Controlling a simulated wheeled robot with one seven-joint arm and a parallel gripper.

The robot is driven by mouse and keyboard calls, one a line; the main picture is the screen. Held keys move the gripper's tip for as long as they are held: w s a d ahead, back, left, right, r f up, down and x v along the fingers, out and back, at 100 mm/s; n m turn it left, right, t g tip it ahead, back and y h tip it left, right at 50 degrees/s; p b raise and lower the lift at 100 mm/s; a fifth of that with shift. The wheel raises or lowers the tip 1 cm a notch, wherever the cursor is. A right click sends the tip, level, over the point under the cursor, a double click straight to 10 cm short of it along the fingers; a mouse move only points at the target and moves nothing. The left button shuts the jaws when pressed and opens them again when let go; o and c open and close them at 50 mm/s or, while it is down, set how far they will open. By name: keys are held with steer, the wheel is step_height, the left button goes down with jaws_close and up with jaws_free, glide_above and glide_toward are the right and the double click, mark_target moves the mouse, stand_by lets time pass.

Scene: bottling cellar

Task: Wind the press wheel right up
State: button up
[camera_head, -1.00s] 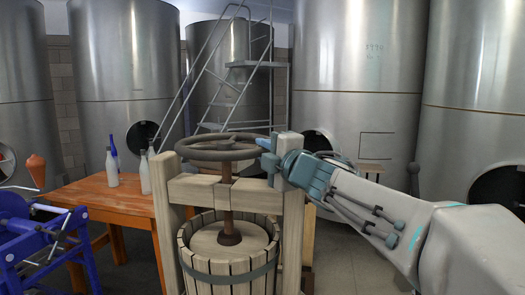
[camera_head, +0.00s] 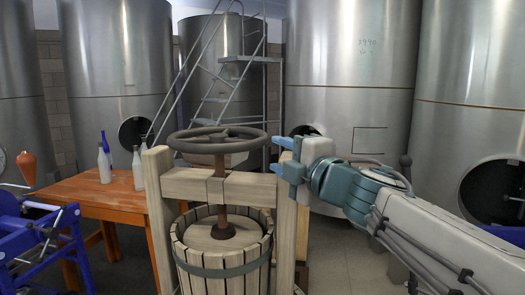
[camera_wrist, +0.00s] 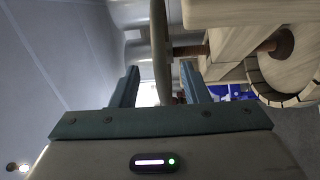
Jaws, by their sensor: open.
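The press wheel (camera_head: 184,145), a dark ring with spokes, sits level on an upright screw (camera_head: 219,165) above the wooden crossbeam (camera_head: 192,183). The screw runs down to the round pressing board (camera_head: 203,239), which sits in the slatted basket (camera_head: 205,259). My gripper (camera_head: 277,155) is open and empty, its jaws pointing left just right of the wheel's rim. In the wrist view, the rim (camera_wrist: 160,55) appears edge-on in line with the gap between my jaws (camera_wrist: 161,84). I cannot tell whether its edge is inside the gap.
The press's right post (camera_head: 287,215) stands close below my gripper. An orange table (camera_head: 95,197) with several bottles (camera_head: 137,168) stands to the left, with a blue machine (camera_head: 35,240) in front of it. Steel tanks (camera_head: 350,70) and a metal stair (camera_head: 235,60) fill the back.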

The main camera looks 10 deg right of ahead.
steer(key=shift+v, duration=2.35)
